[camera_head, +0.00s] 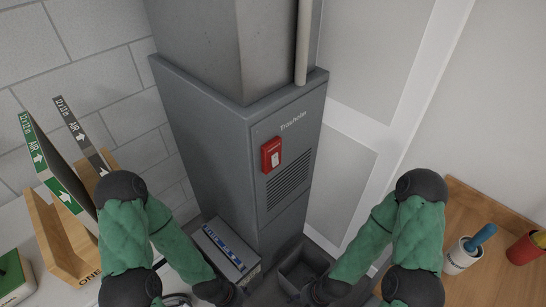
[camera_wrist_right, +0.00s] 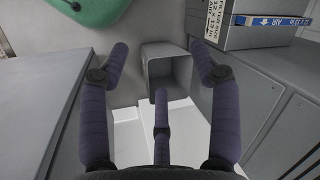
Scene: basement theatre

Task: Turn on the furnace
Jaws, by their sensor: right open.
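The furnace (camera_head: 215,135) is a tall grey metal cabinet in the middle of the head view. A red switch box (camera_head: 271,154) with a small pale centre is mounted on its front, above the vent slots and below the lettering. Whether the switch is on or off is too small to tell. My left gripper (camera_head: 224,292) is low in front of the furnace, partly cut off, and its fingers are unclear. My right gripper (camera_head: 322,291) is low to the right, apart from the switch. In the right wrist view, its purple fingers (camera_wrist_right: 160,62) are spread and empty.
A wooden rack with filters (camera_head: 62,235) is at left. A wooden counter (camera_head: 490,270) at right holds a white cup (camera_head: 462,258) and a red cup (camera_head: 524,249).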

